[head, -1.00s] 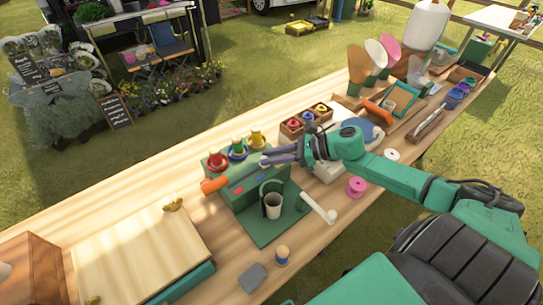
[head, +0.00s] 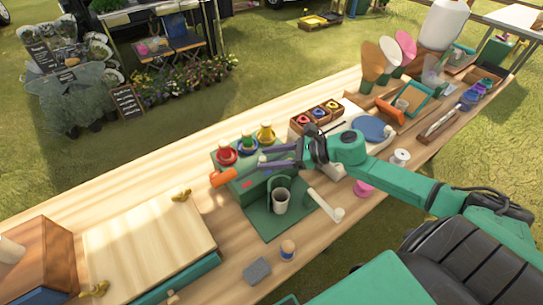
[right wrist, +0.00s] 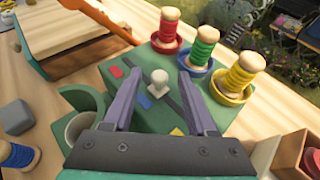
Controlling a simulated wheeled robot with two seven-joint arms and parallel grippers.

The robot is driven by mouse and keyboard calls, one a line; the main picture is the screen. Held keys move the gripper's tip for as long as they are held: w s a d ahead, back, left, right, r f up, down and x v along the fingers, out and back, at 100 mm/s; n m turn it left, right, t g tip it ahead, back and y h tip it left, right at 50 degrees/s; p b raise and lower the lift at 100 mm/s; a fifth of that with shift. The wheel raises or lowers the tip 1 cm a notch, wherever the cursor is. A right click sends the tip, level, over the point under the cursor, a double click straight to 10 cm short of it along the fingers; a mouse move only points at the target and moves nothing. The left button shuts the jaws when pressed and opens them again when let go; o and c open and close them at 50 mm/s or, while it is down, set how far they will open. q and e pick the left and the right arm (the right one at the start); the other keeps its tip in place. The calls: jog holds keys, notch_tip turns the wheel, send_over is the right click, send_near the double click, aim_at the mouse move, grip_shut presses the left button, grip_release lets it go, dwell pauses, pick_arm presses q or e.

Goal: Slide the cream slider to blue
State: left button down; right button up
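The green box (head: 225,160) has a dark slot on its top, also in the right wrist view (right wrist: 150,125). Red (right wrist: 117,72), blue (right wrist: 144,101) and yellow (right wrist: 177,132) marks line one side of the slot. The cream slider (right wrist: 158,79) is a pale knob standing about midway along the slot, beside the blue mark. My right gripper (head: 262,159) is over the box. In the right wrist view its two purple fingers (right wrist: 158,78) are open, one on each side of the knob, with visible gaps. My left gripper is not in view.
Red, green and yellow thread spools (right wrist: 201,45) stand in dishes at the box's back edge. An orange handle (head: 230,177) sticks out at the box's left. A cup (head: 281,200) stands in front.

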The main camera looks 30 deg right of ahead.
dwell(0.3)
jog(key=p+v, duration=0.1)
jog(key=v, duration=1.3)
jog(key=shift+s+d, duration=0.15)
jog(key=shift+s, duration=0.1)
